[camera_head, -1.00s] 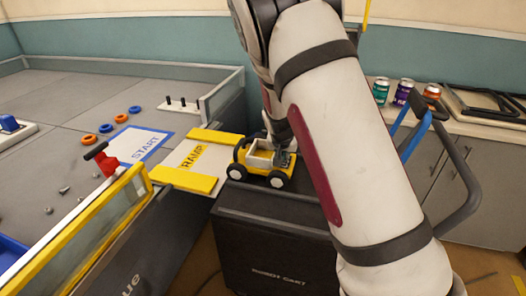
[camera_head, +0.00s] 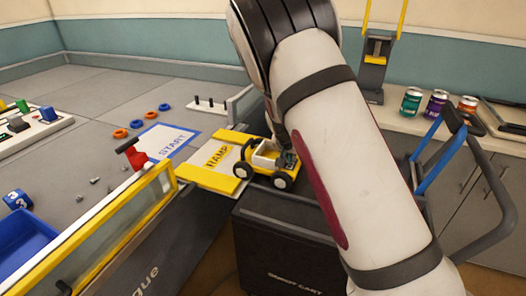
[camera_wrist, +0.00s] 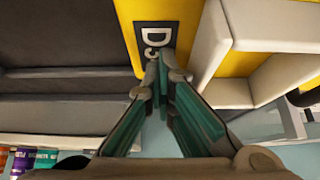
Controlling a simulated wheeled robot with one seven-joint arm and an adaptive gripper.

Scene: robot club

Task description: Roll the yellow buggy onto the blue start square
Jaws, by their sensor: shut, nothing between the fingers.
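The yellow buggy (camera_head: 264,161) with a white open bed and dark wheels stands upright at the cart-side end of the ramp. Its left wheels are at or just on the ramp edge; exact contact is unclear. The ramp (camera_head: 213,160), with yellow side strips, leads left to the blue-bordered START square (camera_head: 168,142), which is empty. My gripper (camera_head: 289,158) is down at the buggy's right end, its fingers partly hidden by my arm. In the wrist view, the closed fingers (camera_wrist: 162,62) point at a dark label on a yellow panel beside white bed walls; contact is unclear.
The black robot cart (camera_head: 285,225) stands under the buggy's right side, with a blue-and-black handle (camera_head: 440,150) behind. A yellow-framed clear wall (camera_head: 130,215) and red clamp (camera_head: 131,154) stand near the ramp. Orange and blue rings (camera_head: 137,124) lie beyond the START square. Cans (camera_head: 437,103) stand right.

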